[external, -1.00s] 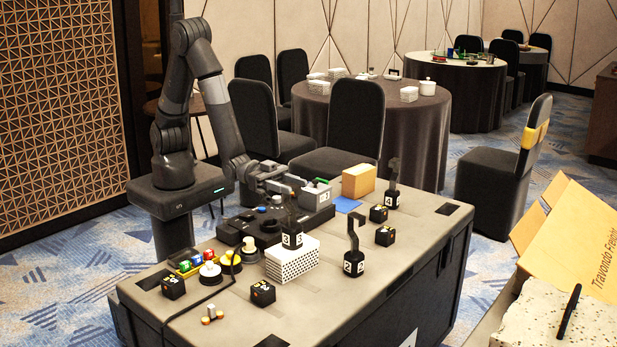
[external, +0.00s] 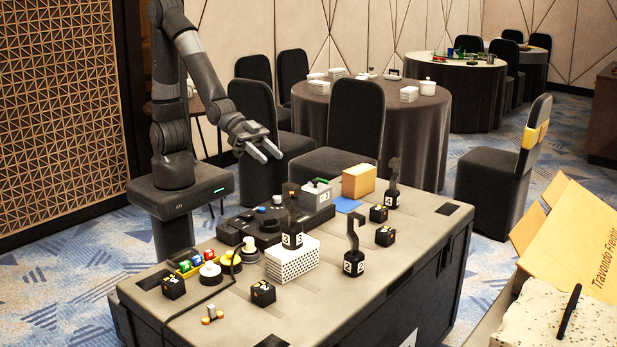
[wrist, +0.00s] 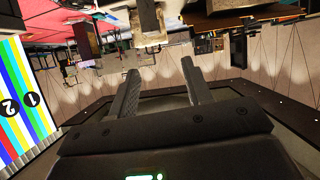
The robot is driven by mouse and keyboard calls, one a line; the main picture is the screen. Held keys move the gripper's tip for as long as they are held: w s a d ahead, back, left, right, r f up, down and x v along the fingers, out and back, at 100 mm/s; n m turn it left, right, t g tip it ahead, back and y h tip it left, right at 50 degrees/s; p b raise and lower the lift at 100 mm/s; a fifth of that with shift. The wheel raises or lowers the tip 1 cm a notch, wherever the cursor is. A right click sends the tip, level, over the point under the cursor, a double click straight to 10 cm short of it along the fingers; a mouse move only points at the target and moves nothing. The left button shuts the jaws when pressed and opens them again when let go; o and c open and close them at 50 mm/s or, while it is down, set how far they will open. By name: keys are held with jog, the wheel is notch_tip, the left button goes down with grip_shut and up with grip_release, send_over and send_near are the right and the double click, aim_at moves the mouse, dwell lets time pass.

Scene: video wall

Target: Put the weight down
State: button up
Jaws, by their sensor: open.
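My gripper (external: 271,156) is raised above the far left part of the case-like table and is open. Nothing shows between its fingers in the wrist view (wrist: 160,72). A black hooked weight with a white number label (external: 292,239) stands upright on a white perforated block (external: 292,261). A second hooked weight (external: 354,263) stands upright on the table top to its right. A third hooked weight (external: 392,200) stands farther back, right of the tan box. All are apart from my gripper. The numbers are too small to read surely.
A black device (external: 268,228) and a grey-white bin (external: 316,193) lie below my gripper. A tan box (external: 358,181), small black cubes (external: 263,293) and a yellow tray (external: 190,266) with coloured blocks stand around. The table's front right (external: 400,270) is clear.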

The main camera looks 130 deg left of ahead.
jog(key=s+a+r+g, duration=0.1)
jog(key=s+r+g, duration=0.2)
jog(key=s, duration=0.9)
jog(key=s+r+g, duration=0.4)
jog(key=s, duration=0.9)
jog(key=shift+a+r+m+g, duration=0.25)
jog(key=shift+a+m+g, duration=0.05)
jog(key=shift+a, duration=0.1)
dwell(2.5)
